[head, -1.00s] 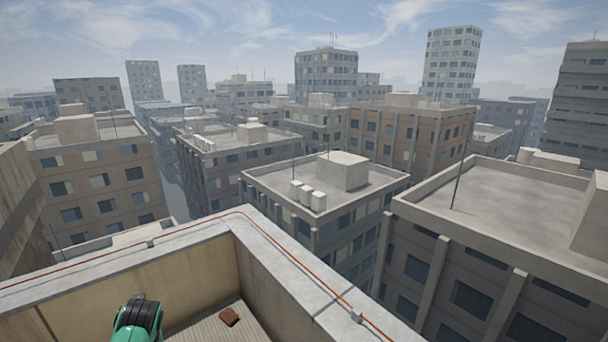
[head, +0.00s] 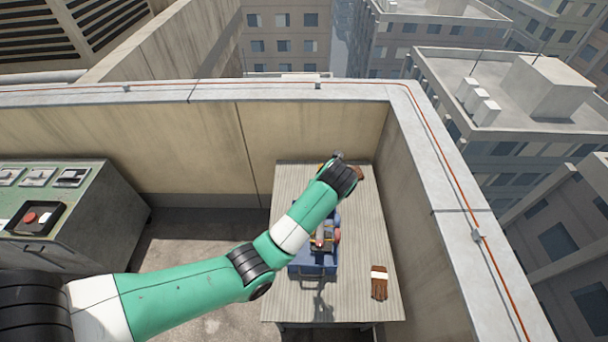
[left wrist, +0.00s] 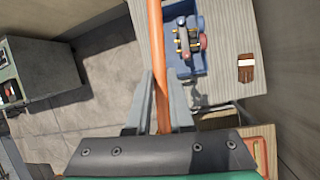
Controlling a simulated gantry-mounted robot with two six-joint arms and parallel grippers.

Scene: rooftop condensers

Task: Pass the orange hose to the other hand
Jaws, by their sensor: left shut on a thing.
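The orange hose (left wrist: 155,45) runs upright through the left wrist view, between the two grey fingers of my left gripper (left wrist: 160,85). The fingers are shut on it, and it is held above the roof floor and table. Its upper end leaves the picture. Another orange piece (left wrist: 263,150) shows at the lower right of that view; I cannot tell if it is the same hose. In the head view my left arm reaches over the table, and its wrist hides most of the gripper and hose. My right gripper is in neither view.
A ribbed table (head: 360,225) bears a blue tool tray (head: 315,268) with tools and a brown glove (head: 379,284). A green control cabinet (head: 75,205) stands left. A parapet (head: 440,165) with a thin orange-red line encloses the corner.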

